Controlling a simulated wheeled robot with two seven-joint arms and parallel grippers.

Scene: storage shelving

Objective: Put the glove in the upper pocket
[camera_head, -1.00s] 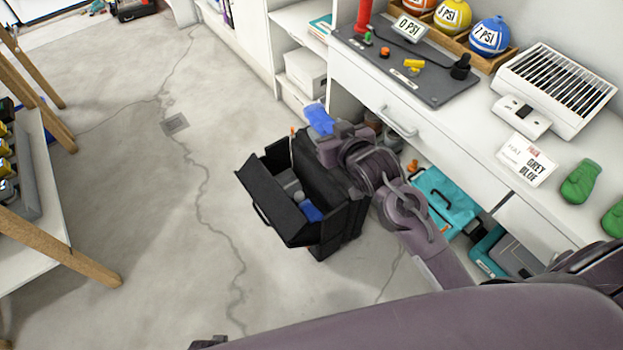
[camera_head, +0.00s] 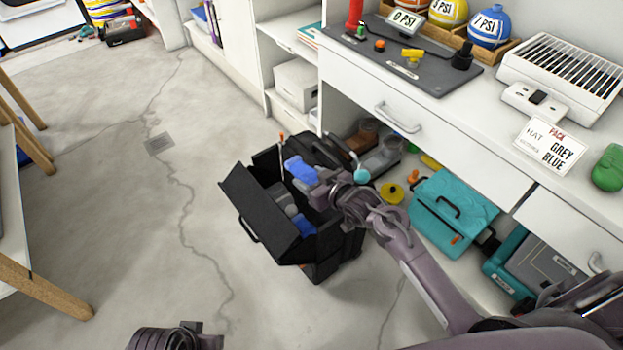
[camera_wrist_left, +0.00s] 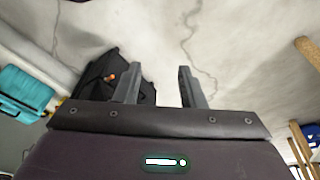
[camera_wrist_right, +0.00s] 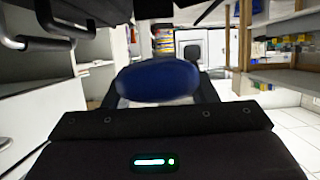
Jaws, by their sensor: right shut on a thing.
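A blue glove (camera_head: 301,170) is held in my right gripper (camera_head: 316,180), over the black bag (camera_head: 326,262) on the floor. In the right wrist view the glove (camera_wrist_right: 157,80) fills the space between the fingers. The bag's front flap (camera_head: 262,213) hangs tilted outward, and a pocket behind it holds blue and grey items (camera_head: 290,218). The glove is above this pocket, near the bag's upper part; contact cannot be told. My left gripper (camera_wrist_left: 158,85) is open and empty in the left wrist view, with the bag (camera_wrist_left: 105,75) beyond it.
A teal case (camera_head: 452,210) and other items lie under the white counter (camera_head: 420,135) right of the bag. The floor (camera_head: 110,220) left of the bag is clear.

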